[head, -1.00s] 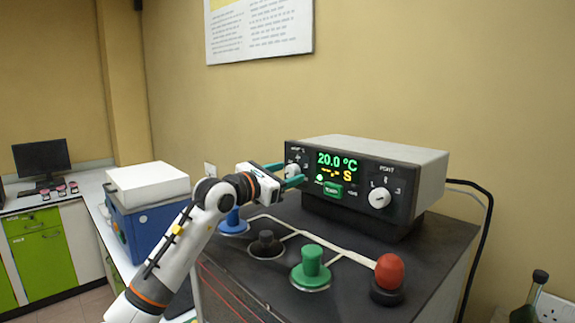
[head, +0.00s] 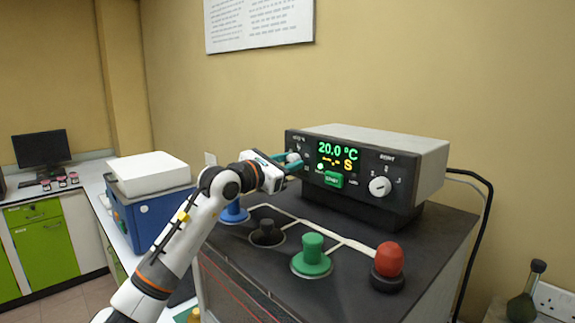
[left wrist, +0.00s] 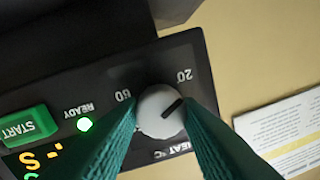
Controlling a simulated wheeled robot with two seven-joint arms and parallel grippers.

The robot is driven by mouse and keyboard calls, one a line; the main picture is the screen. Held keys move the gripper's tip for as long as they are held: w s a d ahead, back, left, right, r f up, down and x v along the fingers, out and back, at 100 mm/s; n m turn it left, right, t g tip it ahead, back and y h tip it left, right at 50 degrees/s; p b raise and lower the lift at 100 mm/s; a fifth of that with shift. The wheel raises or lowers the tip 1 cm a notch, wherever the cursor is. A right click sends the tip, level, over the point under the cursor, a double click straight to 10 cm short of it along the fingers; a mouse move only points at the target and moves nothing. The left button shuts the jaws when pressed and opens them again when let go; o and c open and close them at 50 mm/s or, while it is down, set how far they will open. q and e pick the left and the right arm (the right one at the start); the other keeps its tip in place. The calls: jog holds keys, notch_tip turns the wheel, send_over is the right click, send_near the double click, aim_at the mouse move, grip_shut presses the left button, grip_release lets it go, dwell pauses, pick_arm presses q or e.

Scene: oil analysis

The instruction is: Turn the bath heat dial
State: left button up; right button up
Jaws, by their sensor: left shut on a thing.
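The bath heat dial (left wrist: 160,112) is a round white knob with a dark pointer line, beside the marks 20 and 60 in the left wrist view. It sits on the left of the control box's dark front panel (head: 355,178) in the head view, mostly hidden by my gripper. My left gripper (head: 289,162) has its green fingers on either side of the dial and is shut on it. In the left wrist view the pointer is turned toward the 20 side. The display (head: 338,157) reads 20.0 °C. My right gripper is not in view.
A second white knob (head: 380,187) is on the panel's right. Below the box stand a blue knob (head: 234,211), a black knob (head: 267,232), a green knob (head: 312,254) and a red knob (head: 389,259). A blue box (head: 150,212) stands at left.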

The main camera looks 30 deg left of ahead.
pick_arm(q)
jog(key=shift+f+m+h+b, duration=0.25)
jog(key=shift+m+b, duration=1.15)
jog(key=shift+m, duration=2.7)
jog(key=shift+f+m+h+b, duration=0.1)
jog(key=shift+m+h+b, duration=0.3)
jog(key=shift+m+b, duration=2.35)
jog(key=shift+f+m+h+b, duration=0.1)
jog(key=shift+m+h, duration=0.25)
jog(key=shift+m, duration=5.1)
jog(key=shift+w, duration=0.1)
jog(key=o, duration=1)
jog(key=shift+a, duration=0.1)
jog(key=shift+r, duration=0.1)
